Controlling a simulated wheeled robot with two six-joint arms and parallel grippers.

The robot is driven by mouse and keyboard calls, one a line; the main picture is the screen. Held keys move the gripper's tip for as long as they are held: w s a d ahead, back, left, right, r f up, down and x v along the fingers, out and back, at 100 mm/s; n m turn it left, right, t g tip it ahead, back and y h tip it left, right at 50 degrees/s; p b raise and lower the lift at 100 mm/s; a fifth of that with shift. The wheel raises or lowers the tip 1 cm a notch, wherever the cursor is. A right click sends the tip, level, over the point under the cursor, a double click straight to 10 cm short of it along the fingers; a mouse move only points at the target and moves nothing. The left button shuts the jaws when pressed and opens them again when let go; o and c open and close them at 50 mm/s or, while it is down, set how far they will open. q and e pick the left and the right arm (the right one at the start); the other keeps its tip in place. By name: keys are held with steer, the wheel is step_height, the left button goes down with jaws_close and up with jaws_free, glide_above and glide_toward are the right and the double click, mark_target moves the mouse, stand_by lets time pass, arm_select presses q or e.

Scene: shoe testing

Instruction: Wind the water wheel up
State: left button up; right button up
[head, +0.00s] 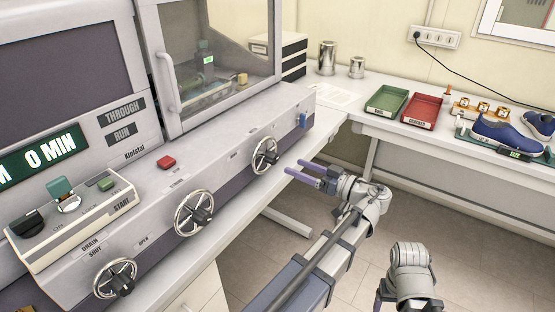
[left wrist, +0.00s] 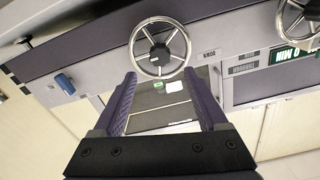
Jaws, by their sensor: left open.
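Three spoked handwheels sit on the machine's sloped front panel: a left one (head: 115,278), a middle one (head: 194,213) and a right one (head: 265,155). The left one is near DRAIN, SHUT and OPEN labels; the other wheels' labels are too small to read surely, so I cannot tell which is the water wheel. My left gripper (head: 293,167) is open and empty, apart from and to the right of the right wheel. In the left wrist view that wheel (left wrist: 160,48) lies just beyond the open fingertips (left wrist: 159,74). My right gripper's fingers are not visible.
A red button (head: 166,162) and a blue switch (head: 303,120) are on the panel. A control box (head: 75,221) stands at left. A glass-doored chamber (head: 215,55) rises behind. The side table holds a green tray (head: 386,100), a red tray (head: 422,111) and blue shoes (head: 507,135).

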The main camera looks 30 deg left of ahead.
mark_target(276, 159)
arm_select(q)
steer(key=shift+w+a, duration=0.15)
steer(key=shift+a, duration=1.85)
steer(key=shift+w+a, duration=0.15)
steer(key=shift+a, duration=1.8)
steer(key=shift+c, duration=0.2)
jaws_close()
